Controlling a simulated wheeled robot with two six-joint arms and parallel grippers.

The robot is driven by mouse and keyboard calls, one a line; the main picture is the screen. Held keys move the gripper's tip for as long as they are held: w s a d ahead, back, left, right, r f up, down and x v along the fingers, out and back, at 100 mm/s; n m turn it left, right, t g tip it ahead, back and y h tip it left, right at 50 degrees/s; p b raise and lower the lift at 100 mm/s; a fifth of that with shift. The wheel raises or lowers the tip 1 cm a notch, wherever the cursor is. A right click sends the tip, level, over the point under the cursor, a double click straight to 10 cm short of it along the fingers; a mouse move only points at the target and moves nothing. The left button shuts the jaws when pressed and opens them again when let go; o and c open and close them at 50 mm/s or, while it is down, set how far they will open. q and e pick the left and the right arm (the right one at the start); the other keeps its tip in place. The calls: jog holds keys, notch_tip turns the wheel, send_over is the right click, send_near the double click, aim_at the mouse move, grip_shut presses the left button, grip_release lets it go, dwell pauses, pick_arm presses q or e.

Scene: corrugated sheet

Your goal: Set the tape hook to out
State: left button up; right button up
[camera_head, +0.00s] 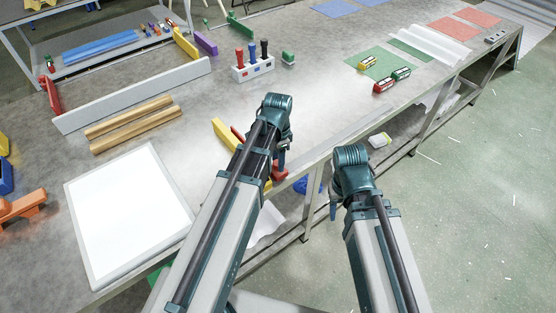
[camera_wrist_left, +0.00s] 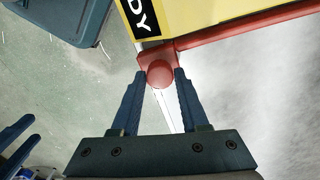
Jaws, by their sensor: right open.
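A yellow block with a black label reading "DY" (camera_wrist_left: 215,15) fills the top of the left wrist view, with red trim along its lower edge. A red piece with a round red knob (camera_wrist_left: 160,73) sits at its corner, above a pale narrow strip. In the head view, yellow (camera_head: 223,132) and red (camera_head: 279,174) parts show around my left arm at the table's front edge; the arm hides the middle. My left gripper (camera_wrist_left: 160,78) has its fingers apart on either side of the knob, with small gaps. My right gripper (camera_head: 335,206) is open and empty, beyond the table edge.
A white panel (camera_head: 125,210) lies at left. The grey table (camera_head: 320,100) is clear around the middle.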

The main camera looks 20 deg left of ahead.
pick_arm(q)
grip_shut()
dwell(1.1)
